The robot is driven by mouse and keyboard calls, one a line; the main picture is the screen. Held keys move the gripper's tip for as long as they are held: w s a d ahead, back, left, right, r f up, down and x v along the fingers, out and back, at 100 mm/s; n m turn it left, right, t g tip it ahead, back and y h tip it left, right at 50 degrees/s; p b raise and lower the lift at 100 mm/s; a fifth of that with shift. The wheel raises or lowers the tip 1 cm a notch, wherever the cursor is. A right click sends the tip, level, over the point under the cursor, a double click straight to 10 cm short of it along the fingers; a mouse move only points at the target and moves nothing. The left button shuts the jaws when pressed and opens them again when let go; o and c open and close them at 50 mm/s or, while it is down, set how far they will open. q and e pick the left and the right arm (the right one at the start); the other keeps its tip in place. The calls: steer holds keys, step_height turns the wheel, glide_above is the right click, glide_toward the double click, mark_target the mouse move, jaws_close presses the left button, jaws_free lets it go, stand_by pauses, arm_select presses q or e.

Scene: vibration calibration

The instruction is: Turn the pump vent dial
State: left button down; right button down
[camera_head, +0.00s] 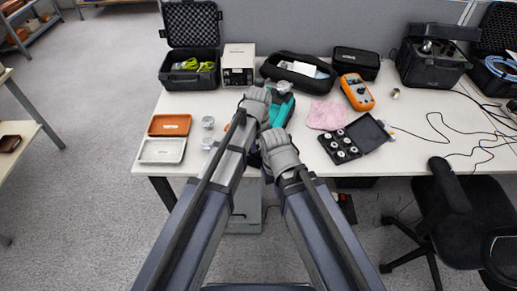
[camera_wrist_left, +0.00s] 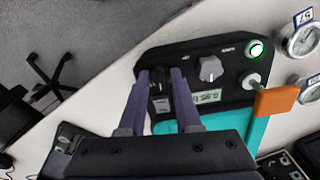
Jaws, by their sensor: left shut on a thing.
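The teal pump (camera_head: 285,113) sits at the table's front middle, partly hidden by my arms in the head view. In the left wrist view its black panel (camera_wrist_left: 235,88) carries a black dial (camera_wrist_left: 159,88), a grey knob (camera_wrist_left: 211,68), a small display (camera_wrist_left: 196,97) and a green-lit button (camera_wrist_left: 256,48). The panel lettering is too small to read surely. My left gripper (camera_wrist_left: 161,76) is shut on the black dial, one finger on each side. An orange part (camera_wrist_left: 275,101) stands beside the panel. My right gripper (camera_head: 278,150) is in front of the pump; its fingers are hidden.
Orange (camera_head: 170,125) and white (camera_head: 162,150) trays lie left of the pump, with round gauges (camera_head: 207,123) between. A pink cloth (camera_head: 326,115), an orange meter (camera_head: 356,91) and a weight case (camera_head: 340,147) lie right. Open cases stand behind. A black chair (camera_head: 455,205) is front right.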

mark_target(258, 151)
arm_select(q)
steer(key=m, duration=0.4)
steer(key=shift+m, duration=1.7)
steer(key=c, duration=0.6)
jaws_free()
steer(key=shift+r, duration=0.1)
step_height(258, 151, up, 8)
steer(key=p, duration=0.8)
steer(key=shift+f, duration=0.2)
